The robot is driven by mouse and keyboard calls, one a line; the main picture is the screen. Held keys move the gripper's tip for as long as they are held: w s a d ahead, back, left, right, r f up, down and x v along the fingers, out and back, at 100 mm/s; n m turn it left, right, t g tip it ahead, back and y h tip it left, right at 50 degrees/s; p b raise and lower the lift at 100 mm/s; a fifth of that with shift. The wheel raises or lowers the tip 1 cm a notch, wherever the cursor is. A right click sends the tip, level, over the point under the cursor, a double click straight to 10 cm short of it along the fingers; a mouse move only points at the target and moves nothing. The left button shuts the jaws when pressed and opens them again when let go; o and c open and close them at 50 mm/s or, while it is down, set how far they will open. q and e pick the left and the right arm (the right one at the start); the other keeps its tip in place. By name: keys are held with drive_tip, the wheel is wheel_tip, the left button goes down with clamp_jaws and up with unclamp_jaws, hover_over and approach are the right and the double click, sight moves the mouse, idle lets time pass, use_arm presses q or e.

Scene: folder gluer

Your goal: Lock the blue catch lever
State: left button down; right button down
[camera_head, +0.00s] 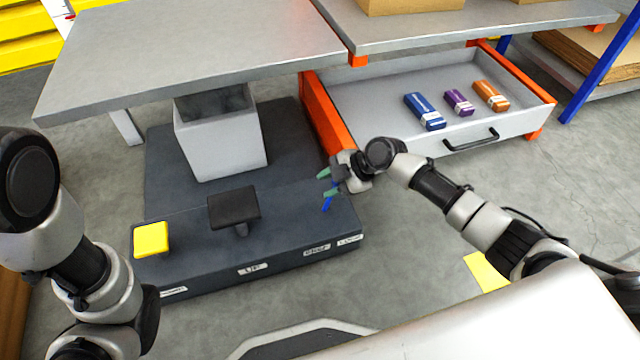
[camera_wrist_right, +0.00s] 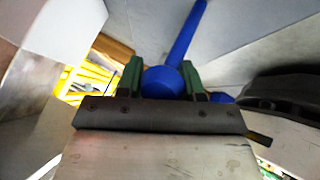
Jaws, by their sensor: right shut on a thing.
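The blue catch lever (camera_head: 327,204) stands at the right end of the dark pedal base (camera_head: 300,222), mostly hidden behind my right gripper in the head view. My right gripper (camera_head: 326,183) has green fingertips and is at the lever's upper part. In the right wrist view, the gripper (camera_wrist_right: 166,80) is shut with the lever's round blue knob (camera_wrist_right: 163,82) between its green fingers. The blue shaft (camera_wrist_right: 188,32) runs up and to the right from the knob there. Only links of my left arm show at the left; its gripper is out of view.
A black pedal (camera_head: 233,207) and a yellow pedal (camera_head: 151,239) sit on the base, with small labels on its front. An open drawer (camera_head: 400,130) with an orange side holds blue, purple and orange boxes. A grey table (camera_head: 190,50) overhangs the base.

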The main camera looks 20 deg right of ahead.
drive_tip(key=shift+w+d+f+t+b, duration=0.15)
drive_tip(key=shift+w+d, duration=0.1)
drive_tip(key=shift+d, duration=0.55)
drive_tip(key=shift+w+d+r+t+b, duration=0.1)
drive_tip(key=shift+w+d+t+b, duration=0.1)
drive_tip(key=shift+d, duration=0.65)
drive_tip(key=c, duration=0.9)
unclamp_jaws()
drive_tip(key=shift+f, duration=0.1)
drive_tip(key=shift+o, duration=0.8)
drive_tip(key=shift+d, duration=0.15)
drive_tip(key=shift+f, duration=0.1)
drive_tip(key=shift+s, duration=0.15)
